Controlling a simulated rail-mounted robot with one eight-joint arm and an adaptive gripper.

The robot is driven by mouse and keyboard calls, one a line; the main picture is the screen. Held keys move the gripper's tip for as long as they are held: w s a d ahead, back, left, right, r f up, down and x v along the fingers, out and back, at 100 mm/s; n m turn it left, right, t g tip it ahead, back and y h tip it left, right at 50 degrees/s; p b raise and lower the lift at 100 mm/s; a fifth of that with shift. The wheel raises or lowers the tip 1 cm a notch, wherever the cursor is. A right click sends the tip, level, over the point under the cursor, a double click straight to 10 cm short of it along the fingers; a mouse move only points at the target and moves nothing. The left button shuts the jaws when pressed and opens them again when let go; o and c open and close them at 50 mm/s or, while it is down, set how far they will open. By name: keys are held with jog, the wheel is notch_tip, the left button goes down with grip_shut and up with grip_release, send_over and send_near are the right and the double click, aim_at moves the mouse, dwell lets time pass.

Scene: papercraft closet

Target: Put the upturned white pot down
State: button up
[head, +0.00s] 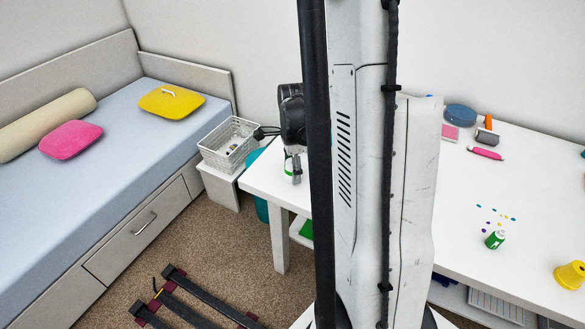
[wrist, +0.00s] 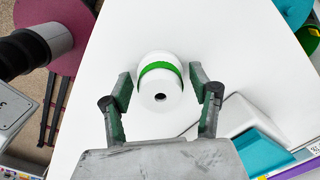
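The upturned white pot (wrist: 160,97) has a green band and a dark hole in its base. In the wrist view it stands between the two fingers of my gripper (wrist: 160,80), against the white table top (wrist: 110,130). A narrow gap shows on each side of the pot, so the fingers look open around it. In the head view my gripper (head: 293,166) is over the left end of the white table (head: 262,185). Only a little of the pot's green band shows there. Whether the pot's rim touches the table is hard to see.
A white basket (head: 229,143) stands on a low stand left of the table. My column hides the table's middle.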

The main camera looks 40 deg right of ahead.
jog(key=shift+o, duration=0.3)
jog(key=shift+r, duration=0.1)
notch_tip(320, 180, up, 12)
jog(key=p, duration=0.2)
jog(key=s+a+r+n+t, duration=0.2)
jog(key=a+r+n, duration=0.1)
jog(key=a+n, duration=0.5)
jog(key=s+a+r+n+t, duration=0.2)
jog(key=s+a+r+n, duration=0.1)
jog(key=a+n, duration=0.5)
jog(key=s+a+r+n+t, duration=0.3)
jog(key=a+r+n, duration=0.2)
jog(key=a, duration=0.7)
jog(key=shift+s+n, duration=0.2)
jog(key=shift+n, duration=1.2)
